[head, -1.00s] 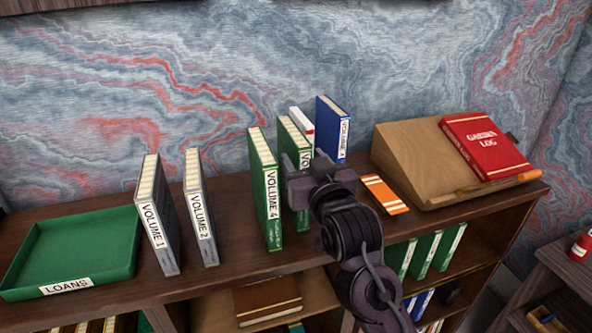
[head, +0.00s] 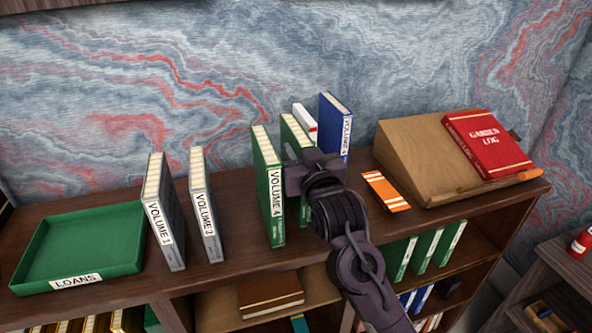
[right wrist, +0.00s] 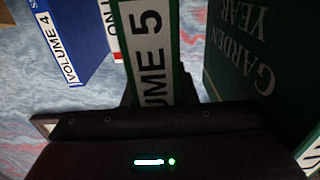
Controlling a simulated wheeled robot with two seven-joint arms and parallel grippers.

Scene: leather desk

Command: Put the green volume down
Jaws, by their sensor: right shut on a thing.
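The green volume marked 5 (head: 294,131) stands upright on top of the bookcase, with its lower part mostly hidden by my right arm. My right gripper (head: 307,172) is shut on its spine side. In the right wrist view the green volume (right wrist: 150,55) rises between the fingers, its label reading "UME 5". I cannot tell whether its base touches the wood. A green book labelled Volume 4 (head: 268,185) stands just left of it, with a narrow gap; its cover reads "Garden Year" in the right wrist view (right wrist: 245,60). My left gripper is not in view.
Behind and right stand a blue book (head: 335,122) and a white-and-red one (head: 304,121). Grey Volumes 1 (head: 163,215) and 2 (head: 204,208) and a green Loans tray (head: 80,245) are left. An orange-striped card (head: 386,190) and a wooden slope (head: 410,155) with a red book are right.

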